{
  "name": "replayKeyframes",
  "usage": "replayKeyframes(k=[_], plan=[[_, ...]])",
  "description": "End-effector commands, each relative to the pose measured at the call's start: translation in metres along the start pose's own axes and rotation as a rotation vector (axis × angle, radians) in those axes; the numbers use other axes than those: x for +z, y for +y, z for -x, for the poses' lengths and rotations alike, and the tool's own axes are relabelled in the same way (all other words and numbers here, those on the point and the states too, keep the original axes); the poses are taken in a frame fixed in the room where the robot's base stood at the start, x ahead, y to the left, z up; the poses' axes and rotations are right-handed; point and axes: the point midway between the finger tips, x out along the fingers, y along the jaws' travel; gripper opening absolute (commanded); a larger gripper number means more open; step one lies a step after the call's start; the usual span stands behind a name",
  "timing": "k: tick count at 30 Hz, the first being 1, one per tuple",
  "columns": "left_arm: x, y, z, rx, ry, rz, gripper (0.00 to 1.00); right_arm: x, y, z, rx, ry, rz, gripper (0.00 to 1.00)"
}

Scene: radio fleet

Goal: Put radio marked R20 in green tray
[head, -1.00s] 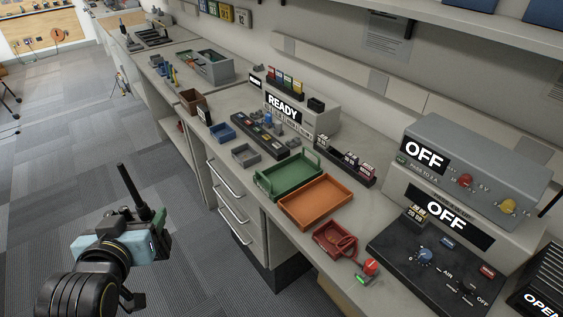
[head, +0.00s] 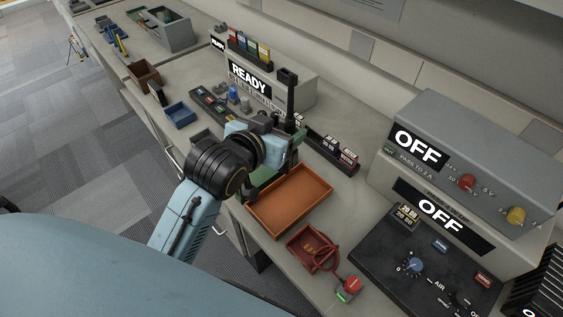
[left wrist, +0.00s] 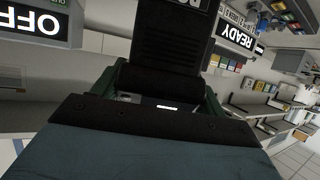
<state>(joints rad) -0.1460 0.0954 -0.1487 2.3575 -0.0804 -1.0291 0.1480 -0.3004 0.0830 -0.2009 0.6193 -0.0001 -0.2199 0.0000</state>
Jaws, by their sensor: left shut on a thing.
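My left gripper (head: 284,146) is shut on a black radio (head: 291,98), held upright with its antenna up, over the bench. In the left wrist view the dark ribbed radio (left wrist: 172,40) fills the upper middle; a small pale marking on it is too faint to read surely. The green tray (head: 262,183) lies below and behind my left gripper, beside the orange tray, and is mostly hidden. I cannot tell whether the radio touches the tray. My right gripper is not in view.
The orange tray (head: 291,203) is empty, just right of my left gripper. A red tray (head: 313,250) with a red cord lies nearer the front. A dark rack (head: 335,153) of small items stands behind. Grey OFF units (head: 470,160) fill the right; a READY box (head: 275,75) stands at the back.

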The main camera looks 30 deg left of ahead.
Motion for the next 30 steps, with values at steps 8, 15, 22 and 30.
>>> replayKeyframes(k=[8,15,22,30], plan=[[0.011,-0.015,-0.029,0.188,0.0,-0.095,0.37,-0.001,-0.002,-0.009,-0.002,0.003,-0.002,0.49],[0.015,-0.053,-0.045,0.287,0.001,-0.132,0.37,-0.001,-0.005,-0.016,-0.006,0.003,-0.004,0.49],[0.008,-0.086,-0.05,0.308,0.002,-0.133,0.37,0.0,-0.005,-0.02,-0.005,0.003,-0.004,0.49],[0.039,-0.093,-0.064,0.311,0.001,-0.126,0.37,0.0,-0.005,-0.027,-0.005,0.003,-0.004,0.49]])
